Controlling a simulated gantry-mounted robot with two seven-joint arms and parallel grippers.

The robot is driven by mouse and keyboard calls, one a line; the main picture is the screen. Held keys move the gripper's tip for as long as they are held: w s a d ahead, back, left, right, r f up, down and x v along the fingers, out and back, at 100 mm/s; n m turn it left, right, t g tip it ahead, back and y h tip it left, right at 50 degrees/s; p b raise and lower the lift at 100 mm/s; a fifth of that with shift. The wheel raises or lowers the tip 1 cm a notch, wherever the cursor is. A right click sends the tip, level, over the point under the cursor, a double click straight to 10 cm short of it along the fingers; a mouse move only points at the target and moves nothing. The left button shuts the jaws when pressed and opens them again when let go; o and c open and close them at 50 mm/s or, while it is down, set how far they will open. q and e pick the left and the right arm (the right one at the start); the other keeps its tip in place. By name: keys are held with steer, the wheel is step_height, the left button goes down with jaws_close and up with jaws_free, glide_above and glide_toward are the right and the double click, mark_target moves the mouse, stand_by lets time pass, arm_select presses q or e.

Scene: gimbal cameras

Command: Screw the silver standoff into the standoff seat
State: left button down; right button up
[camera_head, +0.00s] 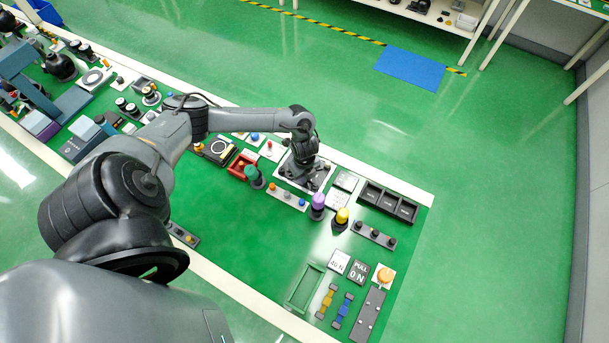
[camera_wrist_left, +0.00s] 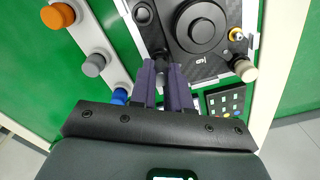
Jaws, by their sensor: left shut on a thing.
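My left gripper (camera_wrist_left: 163,68) is at the near left corner of a dark panel (camera_wrist_left: 204,66) with a big round black knob. Its two purple-grey fingers are shut on a small grey part (camera_wrist_left: 161,57), which appears to be the silver standoff; it is mostly hidden between them. The standoff seat cannot be made out, and I cannot tell whether the part touches the panel. In the head view the left gripper (camera_head: 305,160) points down over the same panel (camera_head: 287,175), covering much of it. My right gripper is not in view.
Other posts on the panel are black (camera_wrist_left: 143,14), brass (camera_wrist_left: 236,34) and beige (camera_wrist_left: 245,70). A strip with orange (camera_wrist_left: 57,15), grey and blue buttons lies left of the fingers. A purple knob (camera_head: 318,201) and a yellow knob (camera_head: 342,215) stand nearby on the green board.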

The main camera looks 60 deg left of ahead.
arm_select(q)
steer(key=shift+f, duration=0.45)
steer(key=c, duration=1)
jaws_free()
step_height(320, 180, up, 9)
steer(key=shift+r+p, duration=0.15)
steer(key=shift+p, duration=0.25)
steer(key=shift+r, duration=0.75)
